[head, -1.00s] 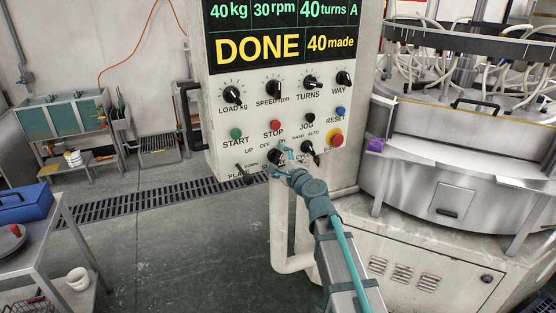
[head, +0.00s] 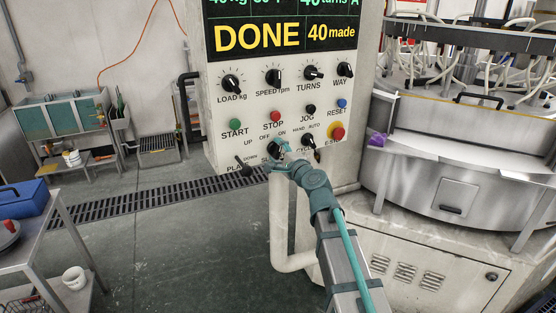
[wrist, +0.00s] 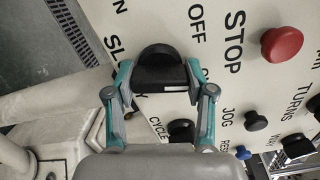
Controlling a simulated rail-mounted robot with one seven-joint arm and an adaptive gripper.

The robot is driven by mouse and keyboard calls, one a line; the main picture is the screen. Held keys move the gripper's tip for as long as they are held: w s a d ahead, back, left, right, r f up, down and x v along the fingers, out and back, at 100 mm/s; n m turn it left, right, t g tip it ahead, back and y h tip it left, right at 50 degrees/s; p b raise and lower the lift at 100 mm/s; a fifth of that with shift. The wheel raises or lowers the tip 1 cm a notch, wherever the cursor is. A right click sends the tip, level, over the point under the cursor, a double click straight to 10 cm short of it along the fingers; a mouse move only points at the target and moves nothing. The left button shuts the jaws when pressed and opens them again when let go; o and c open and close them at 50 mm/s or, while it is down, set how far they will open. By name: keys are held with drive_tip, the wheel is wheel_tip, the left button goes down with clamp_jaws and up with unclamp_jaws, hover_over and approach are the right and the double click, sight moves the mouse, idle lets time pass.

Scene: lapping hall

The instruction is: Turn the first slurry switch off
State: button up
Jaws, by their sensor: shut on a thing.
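The slurry switch (wrist: 155,54) is a black rotary knob, with OFF and ON printed beside its base. Its label shows only in part as "SL" because my gripper (wrist: 159,78) covers the rest. The teal and grey fingers are shut on the knob, one on each side. In the head view, my gripper (head: 281,150) reaches the lower row of the control panel (head: 350,170) and hides most of the switch. I cannot tell which mark the knob points to.
The CYCLE selector (wrist: 181,131) and JOG button (wrist: 255,121) sit close beside my fingers. The red STOP button (wrist: 282,44) and the E-stop (head: 337,132) are also near. A lapping machine (head: 460,165) stands at the right.

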drive_tip(key=n+b, duration=0.1)
drive_tip(key=b, duration=0.1)
drive_tip(key=n+b, duration=0.2)
drive_tip(key=b, duration=0.1)
drive_tip(key=n+b, duration=0.2)
drive_tip(key=shift+f, duration=0.3)
drive_tip(key=n+b, duration=0.1)
drive_tip(key=b, duration=0.1)
drive_tip(key=n+b, duration=0.2)
drive_tip(key=shift+r+n, duration=0.25)
drive_tip(key=shift+n, duration=0.05)
drive_tip(key=shift+r, duration=0.1)
drive_tip(key=o, duration=1.2)
drive_tip(key=shift+c, duration=0.2)
drive_tip(key=shift+s, duration=0.1)
drive_tip(key=v, duration=1.2)
